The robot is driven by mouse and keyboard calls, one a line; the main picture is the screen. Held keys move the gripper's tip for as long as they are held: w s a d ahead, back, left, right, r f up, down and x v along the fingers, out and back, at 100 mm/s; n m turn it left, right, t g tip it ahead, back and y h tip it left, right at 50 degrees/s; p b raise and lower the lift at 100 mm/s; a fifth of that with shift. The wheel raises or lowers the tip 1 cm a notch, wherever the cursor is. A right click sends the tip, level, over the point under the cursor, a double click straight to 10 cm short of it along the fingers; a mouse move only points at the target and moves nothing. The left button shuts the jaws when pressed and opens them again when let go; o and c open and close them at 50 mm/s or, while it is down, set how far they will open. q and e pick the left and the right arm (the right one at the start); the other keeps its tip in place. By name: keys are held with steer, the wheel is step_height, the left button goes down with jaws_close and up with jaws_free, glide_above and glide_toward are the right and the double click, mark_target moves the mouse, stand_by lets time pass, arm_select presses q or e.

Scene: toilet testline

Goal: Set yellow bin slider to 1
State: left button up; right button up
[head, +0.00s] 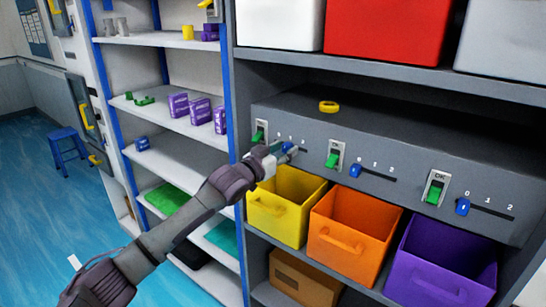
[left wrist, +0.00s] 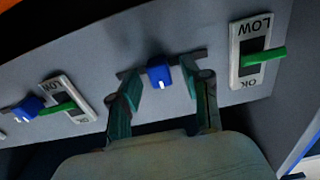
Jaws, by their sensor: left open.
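The yellow bin (head: 285,205) sits on the shelf below the grey control panel. Its blue slider (head: 290,147) is on the panel above it, partly hidden by my gripper. My left gripper (head: 280,151) reaches the panel there. In the left wrist view the same blue slider (left wrist: 159,74) lies between the two open fingers of the gripper (left wrist: 165,80), with a gap on each side. The slider sits near the middle of the visible slot. Its number marks are too small or hidden to read against it. My right gripper is not in view.
A green switch (head: 260,135) is left of the slider, and another (head: 334,157) is right. The orange bin (head: 350,240) and purple bin (head: 440,265) stand beside the yellow one. A yellow ring (head: 329,106) lies on the panel top. A blue shelf post (head: 229,80) is close left.

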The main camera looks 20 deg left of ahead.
arm_select(q)
steer(key=v, duration=1.1)
steer(key=shift+s, duration=0.25)
